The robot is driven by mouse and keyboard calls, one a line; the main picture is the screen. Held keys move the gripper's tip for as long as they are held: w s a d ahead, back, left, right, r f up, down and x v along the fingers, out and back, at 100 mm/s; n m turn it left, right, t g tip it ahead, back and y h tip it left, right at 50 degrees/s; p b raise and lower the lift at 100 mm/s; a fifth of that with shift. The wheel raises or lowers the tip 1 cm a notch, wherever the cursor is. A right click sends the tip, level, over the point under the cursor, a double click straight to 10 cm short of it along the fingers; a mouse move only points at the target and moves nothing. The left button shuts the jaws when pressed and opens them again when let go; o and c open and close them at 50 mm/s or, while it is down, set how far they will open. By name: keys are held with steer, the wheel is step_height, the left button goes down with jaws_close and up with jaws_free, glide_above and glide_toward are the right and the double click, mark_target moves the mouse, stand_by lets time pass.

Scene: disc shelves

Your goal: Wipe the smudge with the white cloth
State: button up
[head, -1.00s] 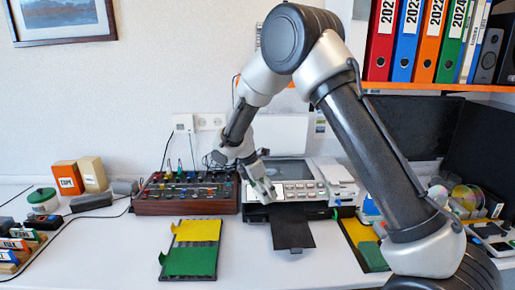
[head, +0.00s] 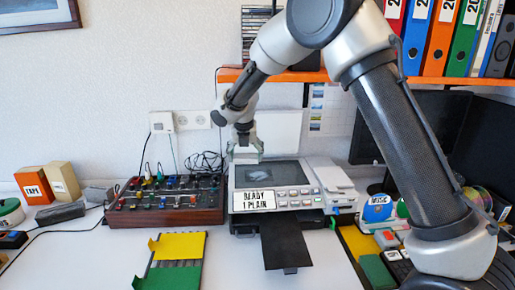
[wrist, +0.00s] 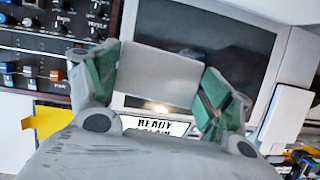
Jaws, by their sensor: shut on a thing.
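My gripper (head: 244,150) is above the back left of the printer's dark glass (head: 285,174). In the wrist view its two green-padded fingers (wrist: 160,88) are shut on the white cloth (wrist: 160,72), which looks like a pale grey flat square. In the head view only a small pale part of the cloth (head: 244,159) shows below the fingers. A faint grey smudge (head: 259,174) lies on the dark glass, right of and below the gripper. I cannot tell whether the cloth touches the glass.
The printer's panel (head: 254,198) reads "READY 1 PLAIN", with buttons beside it. A mixer with knobs (head: 165,209) stands close on the left. A black tray (head: 285,242) sticks out in front. Binders (head: 435,38) stand on the orange shelf at upper right.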

mark_target(249, 175)
steer(key=shift+w+d+r, duration=0.1)
steer(key=shift+w+r, duration=0.4)
steer(key=shift+r, duration=0.1)
steer(key=shift+d+f, duration=0.1)
steer(key=shift+f, duration=0.05)
steer(key=f, duration=0.4)
steer(key=shift+d, duration=0.25)
steer(key=shift+s+a+f, duration=0.1)
steer(key=shift+f, duration=0.8)
steer(key=shift+f, duration=0.95)
